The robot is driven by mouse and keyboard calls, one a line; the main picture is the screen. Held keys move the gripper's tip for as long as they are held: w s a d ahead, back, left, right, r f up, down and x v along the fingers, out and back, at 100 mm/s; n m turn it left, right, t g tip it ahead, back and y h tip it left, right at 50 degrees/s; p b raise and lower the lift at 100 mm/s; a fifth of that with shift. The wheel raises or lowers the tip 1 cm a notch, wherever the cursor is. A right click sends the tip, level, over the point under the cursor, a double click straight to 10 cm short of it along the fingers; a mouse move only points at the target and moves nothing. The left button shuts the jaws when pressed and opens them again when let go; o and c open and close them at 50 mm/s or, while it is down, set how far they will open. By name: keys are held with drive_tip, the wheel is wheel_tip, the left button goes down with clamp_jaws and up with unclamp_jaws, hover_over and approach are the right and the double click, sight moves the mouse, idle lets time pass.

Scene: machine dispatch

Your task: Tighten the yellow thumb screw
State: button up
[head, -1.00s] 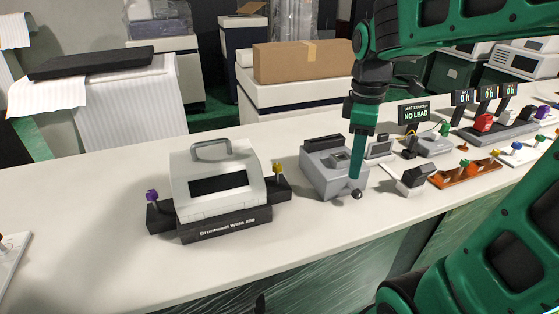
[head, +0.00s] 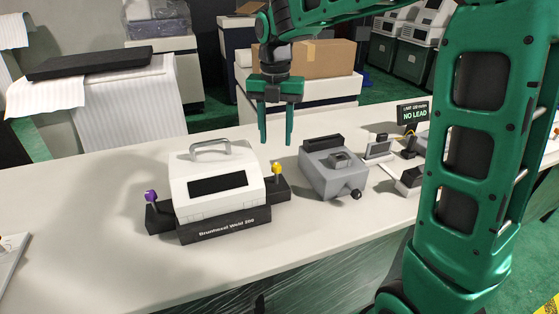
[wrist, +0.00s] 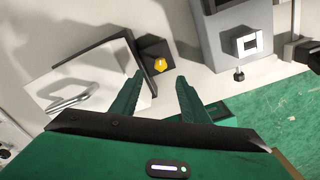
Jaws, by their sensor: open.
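The yellow thumb screw (head: 277,168) stands upright on the black block at the right end of the white device marked Brunhexel Weld 200 (head: 186,160). It also shows in the wrist view (wrist: 160,64), seen from above, just beyond my fingertips. A purple thumb screw (head: 151,196) stands on the left end block. My gripper (head: 276,140) is open and empty, fingers pointing down, above and behind the yellow screw in the head view. In the wrist view my gripper (wrist: 160,76) has its fingers spread apart, with the yellow screw in line with the gap.
A grey machine (head: 330,172) with a dark knob stands right of the white device, a short gap away. The counter front is clear. A cardboard box (head: 325,58) sits behind.

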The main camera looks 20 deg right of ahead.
sight(276, 165)
wheel_tip(276, 165, down, 9)
idle(0.4)
